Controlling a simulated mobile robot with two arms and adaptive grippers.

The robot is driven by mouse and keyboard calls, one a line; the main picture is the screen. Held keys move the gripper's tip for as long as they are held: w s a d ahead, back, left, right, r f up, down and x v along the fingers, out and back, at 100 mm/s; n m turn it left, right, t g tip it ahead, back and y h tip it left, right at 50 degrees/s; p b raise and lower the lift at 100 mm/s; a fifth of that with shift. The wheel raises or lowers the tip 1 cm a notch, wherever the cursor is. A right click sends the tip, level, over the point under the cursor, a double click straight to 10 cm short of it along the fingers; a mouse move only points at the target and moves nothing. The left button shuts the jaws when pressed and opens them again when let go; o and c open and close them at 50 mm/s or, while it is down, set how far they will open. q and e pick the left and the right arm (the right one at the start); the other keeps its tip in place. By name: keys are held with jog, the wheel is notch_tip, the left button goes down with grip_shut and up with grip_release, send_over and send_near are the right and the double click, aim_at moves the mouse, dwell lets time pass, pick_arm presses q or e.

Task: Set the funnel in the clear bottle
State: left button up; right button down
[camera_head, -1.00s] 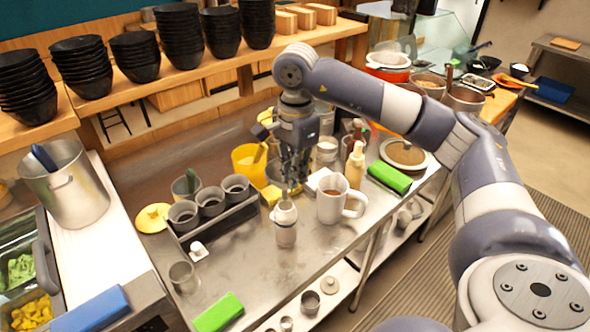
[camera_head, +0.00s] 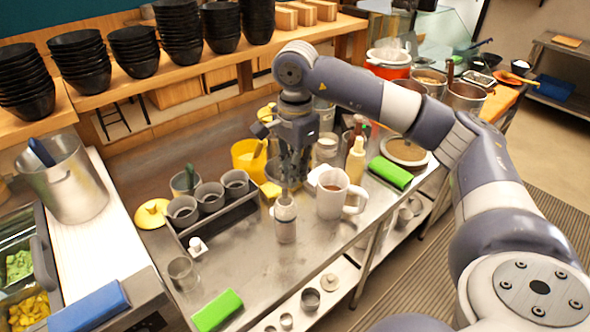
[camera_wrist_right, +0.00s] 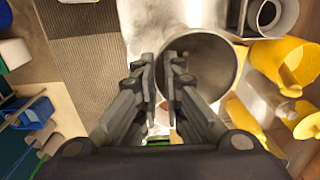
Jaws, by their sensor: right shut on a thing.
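A small whitish funnel (camera_head: 284,206) sits at the mouth of the clear bottle (camera_head: 285,230), which stands upright on the steel counter. My right gripper (camera_head: 287,189) points straight down just above the bottle, with its fingertips at the funnel's upper edge. Its fingers are close together and shut on the funnel. In the right wrist view the gripper (camera_wrist_right: 160,80) shows beside a round grey rim. How deep the funnel's stem sits in the bottle is hidden. My left gripper is not in view.
A white mug (camera_head: 331,199) stands close to the right of the bottle. A yellow container (camera_head: 248,157) and sauce bottle (camera_head: 355,160) stand behind. A green block (camera_head: 217,311) lies at the front edge.

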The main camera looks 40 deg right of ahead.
jog(key=shift+f+b, duration=0.8)
jog(key=shift+f, duration=0.25)
jog(key=shift+f+b, duration=0.75)
jog(key=shift+f, duration=0.2)
jog(key=c, duration=1.6)
grip_release()
jog(key=shift+c, duration=0.2)
jog(key=shift+o, duration=0.3)
jog(key=o, duration=0.4)
